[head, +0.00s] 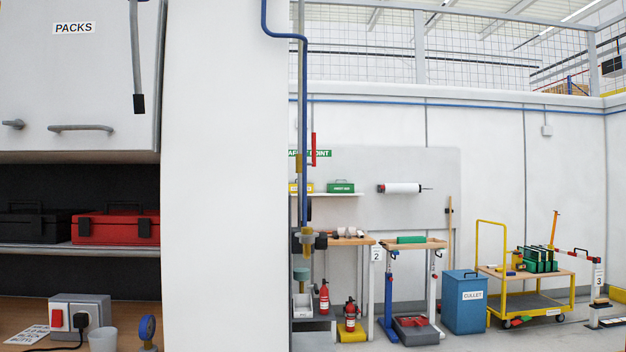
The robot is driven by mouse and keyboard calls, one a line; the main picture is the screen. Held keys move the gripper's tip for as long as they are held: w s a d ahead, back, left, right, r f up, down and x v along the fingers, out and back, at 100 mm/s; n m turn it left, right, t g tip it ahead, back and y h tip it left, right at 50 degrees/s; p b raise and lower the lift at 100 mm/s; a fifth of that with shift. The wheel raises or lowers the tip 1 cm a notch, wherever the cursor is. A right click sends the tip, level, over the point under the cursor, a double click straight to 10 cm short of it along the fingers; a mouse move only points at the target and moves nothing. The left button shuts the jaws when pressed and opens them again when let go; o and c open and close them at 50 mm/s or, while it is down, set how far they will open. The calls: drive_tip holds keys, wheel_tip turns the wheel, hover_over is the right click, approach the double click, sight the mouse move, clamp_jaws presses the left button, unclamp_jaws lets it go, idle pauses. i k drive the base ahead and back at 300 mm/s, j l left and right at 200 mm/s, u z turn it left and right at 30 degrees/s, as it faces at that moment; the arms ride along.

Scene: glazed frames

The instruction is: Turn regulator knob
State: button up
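A blue pipe (304,120) runs down past the edge of the white wall panel. At its lower end is a brass fitting (307,240) with black round parts at its sides, which looks like a regulator. A teal-grey round piece (301,273) shows just below it. Which of these parts is the knob, I cannot tell. My gripper is not in view.
The white wall panel (225,180) fills the middle left. Left of it are a PACKS cabinet (90,90), a red case (115,227) and a switch box (80,312). Beyond stand workbenches, fire extinguishers, a blue CULLET bin (464,302) and a yellow trolley (530,280).

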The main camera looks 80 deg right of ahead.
sight(321, 244)
drive_tip(key=z, duration=2.45)
drive_tip(key=l+u, duration=0.15)
drive_tip(key=l, duration=0.35)
drive_tip(key=k+l+u, duration=0.1)
drive_tip(key=l, duration=0.4)
drive_tip(key=k, duration=0.05)
